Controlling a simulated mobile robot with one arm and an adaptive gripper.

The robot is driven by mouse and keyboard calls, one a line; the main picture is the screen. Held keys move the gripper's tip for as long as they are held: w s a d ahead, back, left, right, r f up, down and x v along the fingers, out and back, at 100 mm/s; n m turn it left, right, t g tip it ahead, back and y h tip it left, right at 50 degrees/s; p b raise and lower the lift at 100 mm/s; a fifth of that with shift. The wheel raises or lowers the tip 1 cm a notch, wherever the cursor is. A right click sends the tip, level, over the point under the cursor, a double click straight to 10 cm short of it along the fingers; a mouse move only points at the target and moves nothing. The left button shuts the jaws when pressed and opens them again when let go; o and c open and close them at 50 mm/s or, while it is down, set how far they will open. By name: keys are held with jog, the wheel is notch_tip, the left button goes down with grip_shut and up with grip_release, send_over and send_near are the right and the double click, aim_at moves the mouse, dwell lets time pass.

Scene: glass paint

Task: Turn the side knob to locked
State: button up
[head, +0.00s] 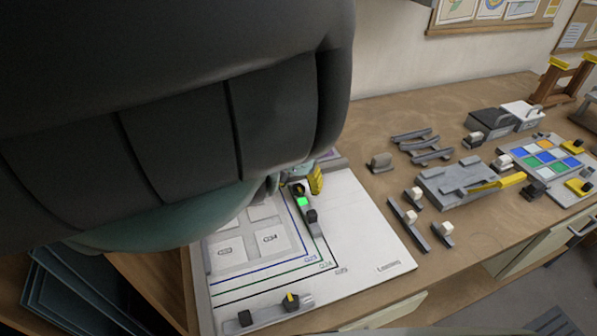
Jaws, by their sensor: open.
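A white board (375,230) with printed coloured lines lies on the workbench. On its far side is a narrow fixture with a small dark knob (299,190), a lit green patch (302,202) and a black block (311,216). My gripper (296,183) is at this knob, open, with a yellow tip to its right; my dark arm hides most of the gripper, and I cannot tell whether it touches the knob. A second black knob (291,302) with a yellow pointer sits on a grey strip at the board's near edge. I cannot tell which knob is the side one.
Grey rails, a grey fixture with a yellow handle (512,180) and several white-topped clamps stand right of the board. A tray of coloured tiles (545,158) is farther right. Bare bench (365,120) lies behind. My arm covers the upper left.

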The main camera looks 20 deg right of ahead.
aim_at(298, 185)
notch_tip(298, 185, up, 5)
jog(key=shift+w+a+r, duration=0.1)
jog(key=shift+w+a, duration=0.05)
jog(key=shift+r, duration=0.65)
